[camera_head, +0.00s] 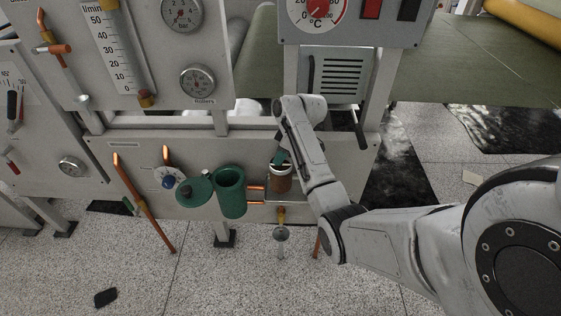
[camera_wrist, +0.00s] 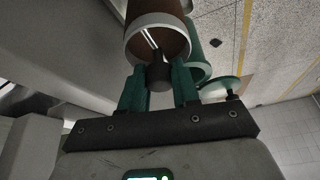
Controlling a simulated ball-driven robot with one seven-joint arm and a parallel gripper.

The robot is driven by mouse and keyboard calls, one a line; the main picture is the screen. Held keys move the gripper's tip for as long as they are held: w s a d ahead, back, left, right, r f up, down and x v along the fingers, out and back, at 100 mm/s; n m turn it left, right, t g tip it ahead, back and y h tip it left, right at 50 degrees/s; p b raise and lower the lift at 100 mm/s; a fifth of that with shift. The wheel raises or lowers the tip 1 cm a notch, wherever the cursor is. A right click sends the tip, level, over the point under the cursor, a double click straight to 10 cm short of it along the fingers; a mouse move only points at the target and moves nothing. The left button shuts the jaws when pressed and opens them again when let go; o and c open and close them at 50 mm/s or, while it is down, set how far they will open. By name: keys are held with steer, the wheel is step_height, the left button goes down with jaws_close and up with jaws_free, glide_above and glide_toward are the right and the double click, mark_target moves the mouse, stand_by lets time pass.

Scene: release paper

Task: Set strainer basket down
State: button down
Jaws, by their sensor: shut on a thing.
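The strainer basket (camera_head: 281,181) is a brown cylinder with a pale rim, seen upright at the front of the machine panel. In the wrist view the basket (camera_wrist: 155,42) shows its open end, with a light rod-like handle running to a dark grip (camera_wrist: 158,76). My gripper (camera_head: 280,158) is above the basket; in the wrist view its green fingers (camera_wrist: 159,88) are shut on that dark grip. A small grey shelf (camera_head: 257,200) is at the basket's base. I cannot tell whether the basket touches it.
An open green housing (camera_head: 230,190) stands just left of the basket, with its round green lid (camera_head: 194,191) swung out to the left. A small funnel drain (camera_head: 281,234) is below.

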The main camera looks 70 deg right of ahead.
steer(key=shift+w+d+f, duration=0.15)
steer(key=shift+f, duration=0.05)
steer(key=shift+f+p, duration=0.4)
steer(key=shift+f, duration=1.15)
steer(key=shift+f, duration=0.1)
steer(key=c, duration=0.8)
jaws_free()
